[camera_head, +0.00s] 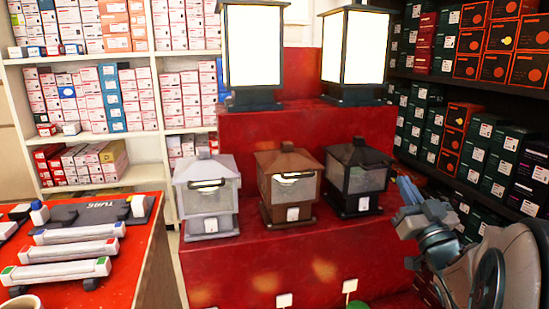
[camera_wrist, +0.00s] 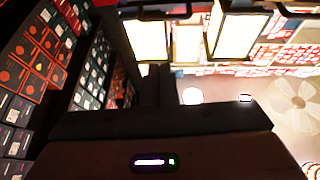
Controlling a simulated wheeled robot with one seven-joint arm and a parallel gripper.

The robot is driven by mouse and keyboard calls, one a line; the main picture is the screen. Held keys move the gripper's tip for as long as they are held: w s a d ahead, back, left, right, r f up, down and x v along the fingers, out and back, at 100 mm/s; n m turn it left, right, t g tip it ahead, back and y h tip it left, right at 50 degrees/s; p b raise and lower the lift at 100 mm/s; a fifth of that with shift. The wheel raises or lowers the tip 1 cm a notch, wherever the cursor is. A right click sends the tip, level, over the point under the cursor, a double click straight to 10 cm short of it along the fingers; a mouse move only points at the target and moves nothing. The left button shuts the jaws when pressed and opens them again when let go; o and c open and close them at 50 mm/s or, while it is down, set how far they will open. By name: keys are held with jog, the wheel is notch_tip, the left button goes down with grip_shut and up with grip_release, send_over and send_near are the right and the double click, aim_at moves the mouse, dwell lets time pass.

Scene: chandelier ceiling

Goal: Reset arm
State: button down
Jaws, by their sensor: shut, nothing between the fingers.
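My arm is at the right of the head view, folded up in front of the dark shelves. My gripper (camera_head: 409,190) is at its upper left end, blue-grey, pointing up and shut with nothing in it. It is to the right of the black lantern (camera_head: 357,178) and appears apart from it. The wrist view looks past a large dark shape across the bottom with a small lit panel; I cannot tell what that shape is.
Two lit lanterns (camera_head: 253,45) stand on the red stepped stand (camera_head: 300,250), above a grey lantern (camera_head: 207,194) and a brown lantern (camera_head: 289,184). A red table (camera_head: 130,275) with white tube lights is at left. Boxed shelves line the back and right. A ceiling fan (camera_wrist: 299,102) shows in the wrist view.

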jog(key=s+a+r+m+g+h+p, duration=0.1)
jog(key=s+a+g+h+p, duration=0.1)
jog(key=s+a+g+p, duration=1.3)
jog(key=s+g+p, duration=0.4)
jog(key=g+p, duration=0.1)
jog(key=p, duration=0.1)
jog(key=shift+s+a+r, duration=0.2)
jog(key=shift+a+r, duration=0.05)
jog(key=shift+a, duration=0.15)
jog(key=shift+d, duration=0.1)
